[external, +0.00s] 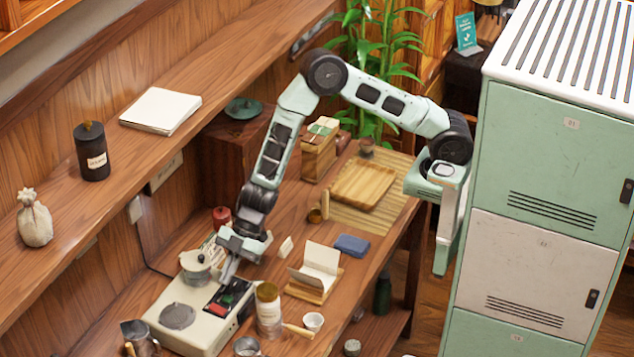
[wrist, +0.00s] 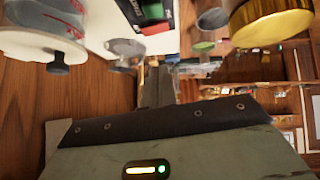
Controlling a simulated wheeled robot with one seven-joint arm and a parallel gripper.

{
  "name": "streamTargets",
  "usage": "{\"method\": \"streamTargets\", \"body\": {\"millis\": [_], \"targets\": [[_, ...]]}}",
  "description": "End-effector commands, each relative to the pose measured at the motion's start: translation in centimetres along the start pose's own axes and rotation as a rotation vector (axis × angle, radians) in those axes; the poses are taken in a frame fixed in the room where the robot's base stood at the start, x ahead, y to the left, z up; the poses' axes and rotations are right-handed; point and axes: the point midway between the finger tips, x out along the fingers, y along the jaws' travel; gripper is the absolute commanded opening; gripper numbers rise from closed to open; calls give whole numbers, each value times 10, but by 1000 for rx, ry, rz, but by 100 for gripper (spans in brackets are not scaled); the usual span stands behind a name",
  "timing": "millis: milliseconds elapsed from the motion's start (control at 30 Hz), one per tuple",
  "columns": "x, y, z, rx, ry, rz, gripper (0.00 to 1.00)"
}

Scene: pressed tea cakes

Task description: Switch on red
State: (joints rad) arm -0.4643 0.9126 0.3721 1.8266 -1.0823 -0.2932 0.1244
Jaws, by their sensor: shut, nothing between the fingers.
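A pale tabletop burner unit (external: 165,325) stands on the wooden counter, with a round grey plate (external: 178,316) on top. Its black panel carries a red switch (external: 216,309) and a green switch beside it. In the wrist view the red switch (wrist: 157,28) shows at the top, just above my gripper's tip. My gripper (external: 228,275) points down over the back end of the unit, near the panel. Its fingers (wrist: 155,85) are shut and empty. I cannot tell whether the fingertips touch the panel, or whether the red switch is pressed.
A lidded grey pot (external: 198,268) stands close to the left of my gripper. A glass jar with a gold lid (external: 268,292) stands right of the unit; the lid (wrist: 270,25) also shows in the wrist view. A wooden stand with cards (external: 318,268) is farther right.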

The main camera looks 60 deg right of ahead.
Motion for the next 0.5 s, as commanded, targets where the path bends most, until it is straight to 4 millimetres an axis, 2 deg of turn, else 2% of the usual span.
{"method": "streamTargets", "body": {"millis": [100,233,500], "targets": [[-25,1,0,0,2,3,0],[-46,0,0,1,1,2,0],[-63,0,0,-1,1,0,0]]}}
